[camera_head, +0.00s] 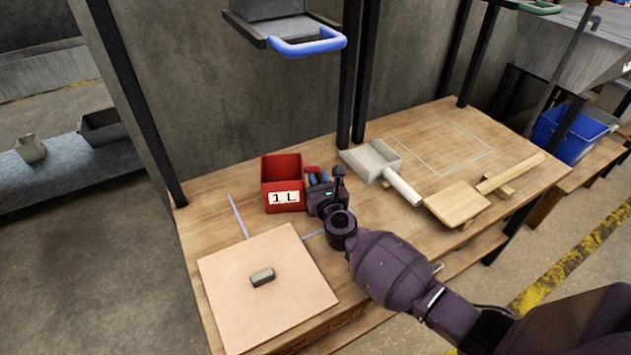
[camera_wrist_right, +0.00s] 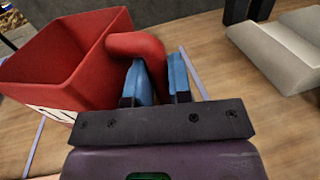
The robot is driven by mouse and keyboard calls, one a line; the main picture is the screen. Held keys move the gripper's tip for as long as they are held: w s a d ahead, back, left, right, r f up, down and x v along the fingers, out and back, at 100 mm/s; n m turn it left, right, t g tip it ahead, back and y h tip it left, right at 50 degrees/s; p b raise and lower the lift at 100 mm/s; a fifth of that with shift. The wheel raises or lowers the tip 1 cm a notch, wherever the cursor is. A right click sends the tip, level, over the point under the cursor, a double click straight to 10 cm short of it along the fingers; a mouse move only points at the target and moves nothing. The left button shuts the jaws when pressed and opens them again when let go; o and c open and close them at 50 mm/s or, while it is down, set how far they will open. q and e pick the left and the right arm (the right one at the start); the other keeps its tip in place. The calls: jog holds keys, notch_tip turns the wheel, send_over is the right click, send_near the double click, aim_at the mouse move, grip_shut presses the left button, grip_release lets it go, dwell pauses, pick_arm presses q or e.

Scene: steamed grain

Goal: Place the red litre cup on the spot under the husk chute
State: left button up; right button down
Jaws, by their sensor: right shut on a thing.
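The red litre cup (camera_head: 281,172), a square box marked "1 L", is upright over the wooden table behind the pink board. I cannot tell whether its base touches the table. My right gripper (camera_head: 318,181) is shut on its red handle; the wrist view shows the blue fingertips (camera_wrist_right: 160,82) around the handle (camera_wrist_right: 140,46). Pale blue lines (camera_head: 238,216) on the table show left of the cup and in front of it, partly hidden by cup, board and gripper. A chute with a blue handle (camera_head: 308,47) is above; no label tells which chute is for husk. My left gripper is not in view.
The pink board (camera_head: 220,290) carries a small grey block (camera_head: 263,277). Right of the cup lie a pale scoop (camera_head: 372,160) and a wooden paddle (camera_head: 460,203). A white outlined area (camera_head: 443,174) at the back right is empty. A blue bin (camera_head: 570,135) stands beyond.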

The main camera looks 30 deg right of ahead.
jog(key=shift+r, duration=0.2)
jog(key=shift+f, duration=0.25)
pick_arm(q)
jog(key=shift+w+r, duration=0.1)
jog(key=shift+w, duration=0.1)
pick_arm(e)
jog(key=c, duration=1)
grip_release()
jog(key=shift+c, duration=0.2)
jog(key=shift+r, duration=0.1)
jog(key=shift+r, duration=0.25)
jog(key=s, duration=0.3)
jog(key=s+a+p, duration=0.1)
jog(key=s, duration=0.7)
jog(key=shift+a+f+p, duration=0.1)
jog(key=shift+a+p, duration=0.2)
jog(key=shift+a, duration=0.1)
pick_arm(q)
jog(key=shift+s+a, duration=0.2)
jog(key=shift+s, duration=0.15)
pick_arm(e)
jog(key=shift+s+a, duration=0.1)
jog(key=shift+s, duration=0.35)
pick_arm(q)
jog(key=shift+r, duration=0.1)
